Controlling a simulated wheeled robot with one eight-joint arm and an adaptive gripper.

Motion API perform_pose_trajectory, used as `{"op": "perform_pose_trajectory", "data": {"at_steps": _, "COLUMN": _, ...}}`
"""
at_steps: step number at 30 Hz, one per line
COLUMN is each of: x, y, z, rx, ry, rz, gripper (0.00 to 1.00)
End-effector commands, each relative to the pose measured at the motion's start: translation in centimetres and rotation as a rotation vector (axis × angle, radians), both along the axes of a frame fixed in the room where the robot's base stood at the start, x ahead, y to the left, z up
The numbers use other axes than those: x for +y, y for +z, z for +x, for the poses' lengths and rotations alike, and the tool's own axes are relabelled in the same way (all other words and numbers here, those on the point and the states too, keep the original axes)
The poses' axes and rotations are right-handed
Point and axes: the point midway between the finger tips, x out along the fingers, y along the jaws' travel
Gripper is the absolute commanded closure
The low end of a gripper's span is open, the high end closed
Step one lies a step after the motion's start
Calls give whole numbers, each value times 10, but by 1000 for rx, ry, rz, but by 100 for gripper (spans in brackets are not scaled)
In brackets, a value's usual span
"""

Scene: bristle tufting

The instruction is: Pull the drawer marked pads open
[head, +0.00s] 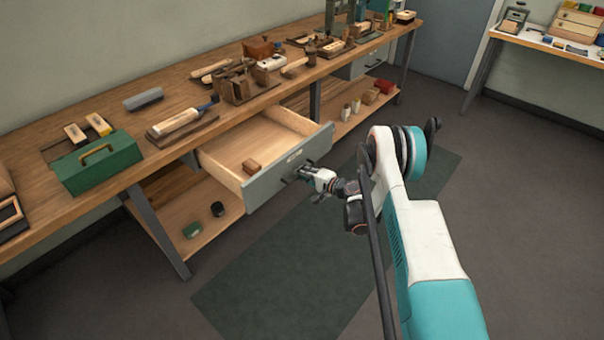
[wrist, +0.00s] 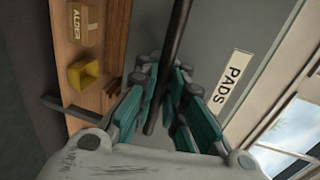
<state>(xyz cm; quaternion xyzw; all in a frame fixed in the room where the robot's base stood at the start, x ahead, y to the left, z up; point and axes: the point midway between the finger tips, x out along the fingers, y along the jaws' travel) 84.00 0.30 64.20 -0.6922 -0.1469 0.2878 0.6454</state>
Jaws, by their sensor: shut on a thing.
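The drawer marked pads (head: 262,190) stands well open under the workbench in the head view. Its grey front faces my arm, and a small brown block (head: 252,166) lies inside on its pale wooden floor. In the wrist view the drawer front carries a white label (wrist: 232,77) reading PADS. My gripper (head: 304,174) is at the drawer front. In the wrist view its teal-padded fingers (wrist: 166,100) are shut around the dark bar handle (wrist: 174,50).
The workbench (head: 225,110) holds a green toolbox (head: 97,162), brushes and wooden blocks. A lower shelf (head: 215,232) runs beneath it. A green mat (head: 300,270) covers clear floor in front. Another table (head: 550,42) stands at the far right.

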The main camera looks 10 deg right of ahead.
Motion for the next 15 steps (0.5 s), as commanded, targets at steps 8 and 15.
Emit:
{"op": "perform_pose_trajectory", "data": {"at_steps": 8, "x": -1, "y": 3, "z": 1, "rx": -1, "ry": -3, "rz": 5, "gripper": 100}}
{"op": "perform_pose_trajectory", "data": {"at_steps": 15, "x": -1, "y": 3, "z": 1, "rx": -2, "ry": -3, "rz": 4, "gripper": 82}}
